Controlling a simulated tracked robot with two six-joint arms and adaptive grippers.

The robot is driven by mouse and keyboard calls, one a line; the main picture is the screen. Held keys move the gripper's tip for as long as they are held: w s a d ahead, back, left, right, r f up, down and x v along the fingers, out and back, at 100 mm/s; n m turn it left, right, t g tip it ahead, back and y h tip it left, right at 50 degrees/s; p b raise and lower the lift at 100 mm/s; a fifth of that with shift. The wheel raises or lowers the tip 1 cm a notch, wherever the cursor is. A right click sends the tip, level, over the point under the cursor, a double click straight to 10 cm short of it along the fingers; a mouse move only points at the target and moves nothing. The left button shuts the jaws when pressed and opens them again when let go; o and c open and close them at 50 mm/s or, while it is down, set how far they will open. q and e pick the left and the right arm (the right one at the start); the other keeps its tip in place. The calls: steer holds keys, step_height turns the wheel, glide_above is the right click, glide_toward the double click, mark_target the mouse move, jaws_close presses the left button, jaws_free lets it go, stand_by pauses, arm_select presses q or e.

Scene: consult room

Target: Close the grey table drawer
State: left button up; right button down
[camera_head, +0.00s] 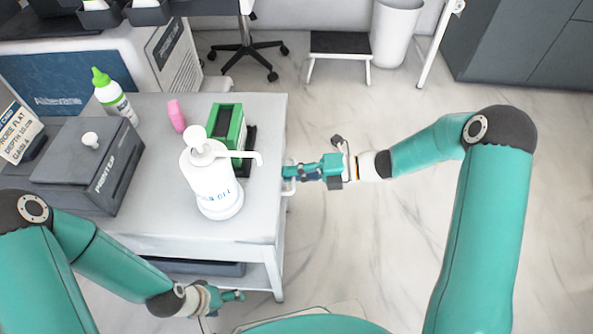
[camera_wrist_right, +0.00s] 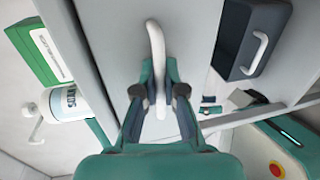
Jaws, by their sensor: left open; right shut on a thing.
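The grey table (camera_head: 262,110) stands at the left of the head view. A white handle (camera_wrist_right: 154,38) sits on the grey drawer front (camera_wrist_right: 110,30) in the right wrist view. My right gripper (camera_head: 290,178) is at the table's right side; in the wrist view its fingers close around the handle. The head view hides most of the drawer front, so I cannot tell there how far out the drawer is. My left gripper (camera_head: 238,296) is open and empty, low beside the table's near end.
On the table top stand a white pump bottle (camera_head: 212,185), a green box (camera_head: 226,122), a pink item (camera_head: 176,115), a green-capped bottle (camera_head: 112,98) and a dark grey box (camera_head: 88,165). A dark box (camera_wrist_right: 262,20) with a white handle is below.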

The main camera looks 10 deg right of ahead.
steer(key=c, duration=1.5)
jaws_free()
steer(key=shift+a+f, duration=0.1)
steer(key=shift+a, duration=0.15)
steer(key=shift+d, duration=0.15)
steer(key=v, duration=1.2)
